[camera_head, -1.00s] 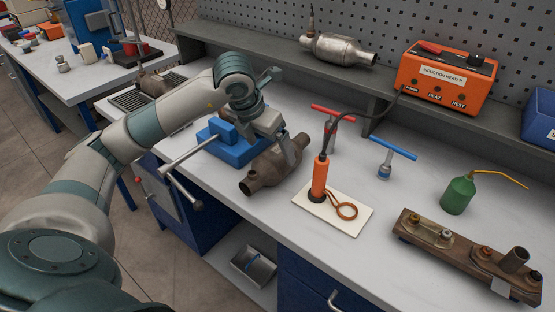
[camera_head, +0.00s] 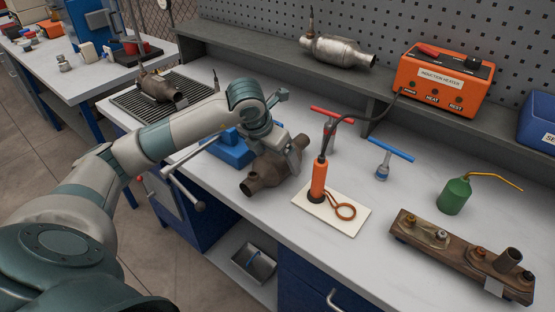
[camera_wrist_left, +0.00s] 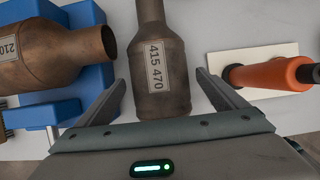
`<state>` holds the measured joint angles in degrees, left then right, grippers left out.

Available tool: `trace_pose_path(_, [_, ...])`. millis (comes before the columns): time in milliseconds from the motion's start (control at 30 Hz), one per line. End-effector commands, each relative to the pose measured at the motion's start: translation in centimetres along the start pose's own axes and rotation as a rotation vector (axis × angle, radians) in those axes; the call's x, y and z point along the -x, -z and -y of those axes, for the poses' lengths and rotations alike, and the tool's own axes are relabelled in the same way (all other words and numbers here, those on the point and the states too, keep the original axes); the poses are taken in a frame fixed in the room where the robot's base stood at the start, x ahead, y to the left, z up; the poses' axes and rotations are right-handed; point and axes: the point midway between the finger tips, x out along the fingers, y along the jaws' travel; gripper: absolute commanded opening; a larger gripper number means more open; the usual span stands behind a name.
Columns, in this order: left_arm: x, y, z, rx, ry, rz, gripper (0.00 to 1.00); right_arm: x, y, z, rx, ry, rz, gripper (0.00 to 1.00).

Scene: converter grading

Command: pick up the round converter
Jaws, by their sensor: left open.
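A brown, rusty converter with a bulging body and a narrower pipe end (camera_head: 262,175) lies on the bench in front of the blue vise. In the left wrist view it carries the label 415 470 (camera_wrist_left: 165,90). My left gripper (camera_head: 289,153) is over it, open, with one finger on each side of its body in the left wrist view (camera_wrist_left: 162,82). The left finger is close to the body; a gap shows at the right. I cannot tell whether either touches. My arm hides part of the converter in the head view. My right gripper is out of view.
A second brown converter (camera_wrist_left: 60,52) lies at the blue vise (camera_head: 232,150). Another rests on a grate (camera_head: 158,88), and a silvery one (camera_head: 338,50) on the shelf. An orange induction tool (camera_head: 319,178) stands on a pale board close to the right.

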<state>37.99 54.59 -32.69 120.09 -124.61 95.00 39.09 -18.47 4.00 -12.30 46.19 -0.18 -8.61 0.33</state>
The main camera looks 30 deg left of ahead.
Motion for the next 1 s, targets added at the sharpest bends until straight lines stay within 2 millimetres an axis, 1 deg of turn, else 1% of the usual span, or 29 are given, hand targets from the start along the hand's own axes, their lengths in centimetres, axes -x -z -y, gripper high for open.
trace_pose_path(100, [-0.4, 0.1, 0.0, 0.0, -0.001, -0.002, 0.91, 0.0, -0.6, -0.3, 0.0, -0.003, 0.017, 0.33])
trace_pose_path(167, [-0.5, 0.1, 0.0, 0.0, -0.001, -0.001, 0.91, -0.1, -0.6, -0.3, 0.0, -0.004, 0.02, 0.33])
trace_pose_path(533, [-0.4, 0.0, 0.0, 0.0, -0.001, -0.001, 0.91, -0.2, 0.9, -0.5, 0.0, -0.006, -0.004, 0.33])
trace_pose_path(567, [-0.4, 0.0, 0.0, 0.0, -0.001, -0.001, 0.89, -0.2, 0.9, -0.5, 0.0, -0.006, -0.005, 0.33])
trace_pose_path(600, [-0.4, 0.0, 0.0, 0.0, -0.001, -0.001, 0.79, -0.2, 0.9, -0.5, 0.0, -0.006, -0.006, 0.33])
trace_pose_path(667, [-0.4, 0.0, 0.0, 0.0, -0.001, -0.001, 0.65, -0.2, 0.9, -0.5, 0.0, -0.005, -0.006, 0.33])
trace_pose_path(700, [-0.4, 0.0, 0.0, 0.0, -0.001, -0.001, 0.55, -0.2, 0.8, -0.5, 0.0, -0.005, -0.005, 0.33])
trace_pose_path(733, [-0.4, 0.0, 0.0, 0.0, -0.001, 0.0, 0.48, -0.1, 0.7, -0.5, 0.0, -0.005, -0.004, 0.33])
trace_pose_path(767, [-0.4, 0.0, 0.0, 0.0, -0.001, 0.0, 0.41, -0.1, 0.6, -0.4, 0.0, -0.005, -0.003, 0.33])
trace_pose_path(800, [-0.4, 0.0, 0.0, 0.0, -0.001, 0.0, 0.31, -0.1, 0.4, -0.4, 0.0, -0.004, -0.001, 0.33])
trace_pose_path(867, [-0.4, 0.0, 0.0, 0.0, -0.001, 0.0, 0.17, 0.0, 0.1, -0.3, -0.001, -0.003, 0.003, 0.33])
trace_pose_path(900, [-0.4, 0.0, 0.0, 0.0, -0.001, 0.0, 0.07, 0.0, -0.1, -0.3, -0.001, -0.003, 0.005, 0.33])
trace_pose_path(1000, [-0.2, -0.2, -0.1, 0.001, -0.001, 0.006, 0.06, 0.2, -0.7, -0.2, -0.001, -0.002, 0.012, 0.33])
